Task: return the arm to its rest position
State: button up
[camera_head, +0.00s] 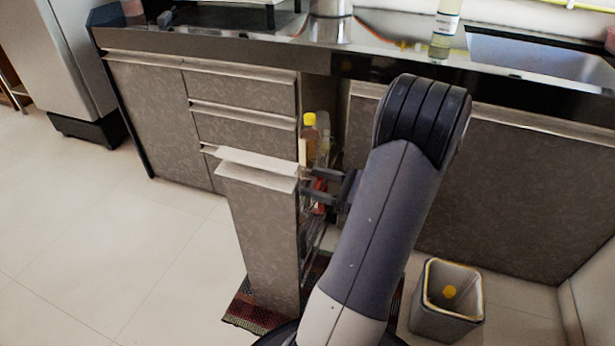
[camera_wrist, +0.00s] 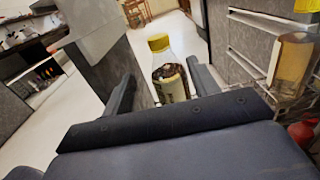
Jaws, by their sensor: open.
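My gripper (camera_head: 312,182) is beside the pulled-out cabinet unit, its fingers pointing left toward the back of the tall front panel (camera_head: 262,235). In the wrist view, my gripper (camera_wrist: 165,88) has its two fingers spread apart with nothing clamped. A bottle with a yellow cap (camera_wrist: 170,78) shows in the gap between them; I cannot tell whether it is between the fingers or beyond them. The yellow-capped bottle also shows in the head view (camera_head: 310,135), standing in the unit above my gripper. My arm is raised and bent, reaching forward from the bottom of the head view.
Other bottles, one amber (camera_wrist: 290,62), stand on the unit's wire rack (camera_wrist: 250,55). A grey bin (camera_head: 440,325) holding a yellow object stands at the right. A patterned mat (camera_head: 240,312) lies under the unit. The counter (camera_head: 220,45) runs behind. Floor at left is clear.

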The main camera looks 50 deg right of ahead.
jog(key=shift+w, duration=0.1)
dwell(0.3)
jog(key=b+x, duration=0.3)
jog(key=x, duration=0.7)
jog(key=shift+f+b, duration=0.15)
jog(key=shift+b, duration=0.25)
jog(key=shift+w+a+r+p, duration=0.15)
jog(key=shift+r+p, duration=0.15)
jog(key=shift+r, duration=0.2)
jog(key=shift+w+r+p, duration=0.15)
jog(key=shift+r+p, duration=0.15)
jog(key=shift+r, duration=0.6)
jog(key=shift+f, duration=0.1)
